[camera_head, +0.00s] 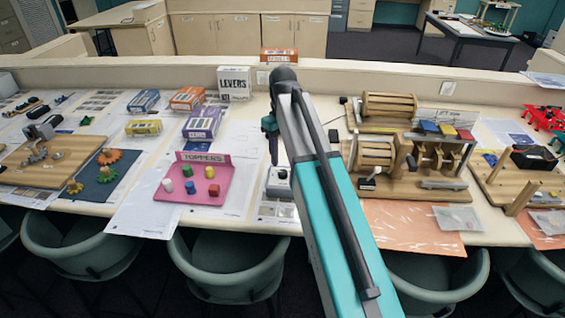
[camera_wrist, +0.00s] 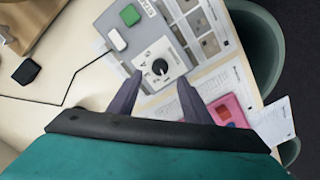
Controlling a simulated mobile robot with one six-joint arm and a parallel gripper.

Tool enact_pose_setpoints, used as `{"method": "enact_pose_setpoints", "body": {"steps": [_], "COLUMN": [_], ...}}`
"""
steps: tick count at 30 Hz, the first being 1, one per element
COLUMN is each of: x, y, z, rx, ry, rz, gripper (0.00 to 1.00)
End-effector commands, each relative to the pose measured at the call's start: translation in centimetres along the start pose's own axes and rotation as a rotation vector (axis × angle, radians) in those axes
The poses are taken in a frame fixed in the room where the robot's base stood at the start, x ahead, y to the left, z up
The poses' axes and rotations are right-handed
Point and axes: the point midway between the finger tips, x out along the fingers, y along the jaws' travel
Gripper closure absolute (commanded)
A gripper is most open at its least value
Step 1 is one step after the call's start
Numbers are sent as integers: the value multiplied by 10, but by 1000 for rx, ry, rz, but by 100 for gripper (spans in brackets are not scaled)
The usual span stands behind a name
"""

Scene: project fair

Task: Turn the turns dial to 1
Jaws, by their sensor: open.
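The dial is a round black knob (camera_wrist: 160,67) on a white face plate on a grey box (camera_wrist: 105,22) in the wrist view. The knob has a light pointer mark, but the numbers around it are too small to read. In the head view the box (camera_head: 279,190) stands on the table, partly hidden by my arm. My gripper (camera_wrist: 160,77) is open and empty, its two dark fingers on either side of the knob in the picture. The fingers seem to be above the knob; contact does not show. My gripper (camera_head: 270,127) also shows in the head view above the box.
A green block (camera_wrist: 130,15) and a white piece (camera_wrist: 117,39) with a black cable are by the dial. The pink Toppers stand (camera_head: 226,190) is left of the box. Wooden drum machines (camera_head: 390,105) stand to the right. Chairs line the table's front edge.

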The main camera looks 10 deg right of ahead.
Motion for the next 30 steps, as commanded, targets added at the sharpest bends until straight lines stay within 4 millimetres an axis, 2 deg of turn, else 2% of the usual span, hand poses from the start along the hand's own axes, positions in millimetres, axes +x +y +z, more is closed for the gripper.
{"method": "enact_pose_setpoints", "body": {"steps": [12,18,30], "x": [-49,-66,-72], "y": [1,1,0], "z": [-1,-1,0], "rx": [0,0,0], "ry": [2,2,0], "rz": [1,1,0], "gripper": [55,55,55]}}
